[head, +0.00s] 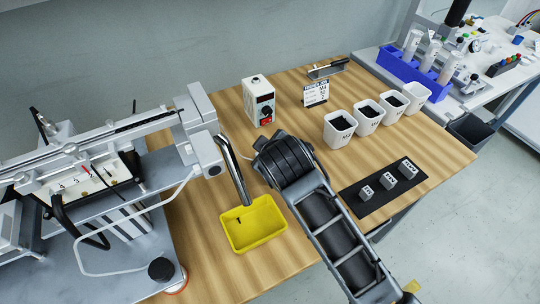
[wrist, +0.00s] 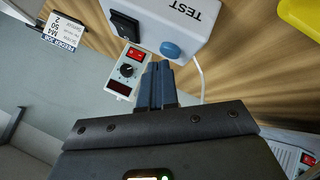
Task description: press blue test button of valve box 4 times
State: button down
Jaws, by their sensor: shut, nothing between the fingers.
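The valve box (wrist: 160,18) shows in the wrist view as a white box with the word TEST on its face, at the top middle. Its round blue test button (wrist: 170,50) is at the box's lower edge in that view. My gripper (wrist: 158,66) is shut and empty, with its fingertips close below and slightly left of the button. I cannot tell whether they touch it. A black part (wrist: 124,25) is on the left of the box. In the head view my arm covers this area, so the valve box, button and fingertips are hidden there.
A white control box with a knob and red switch (head: 260,102) stands behind my arm. A yellow tray (head: 232,247) lies left of it, beneath a metal tube (head: 232,168). Several white bins (head: 338,138) and a black mat with blocks (head: 350,200) are to the right.

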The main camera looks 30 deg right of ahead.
jog(key=shift+f, duration=0.45)
dwell(0.7)
jog(key=shift+r, duration=0.1)
jog(key=shift+r+p, duration=0.75)
jog(key=shift+p, duration=0.15)
notch_tip(320, 180, up, 5)
jog(key=p, duration=0.5)
jog(key=shift+r, duration=0.1)
jog(key=shift+d, duration=0.15)
dwell(2.2)
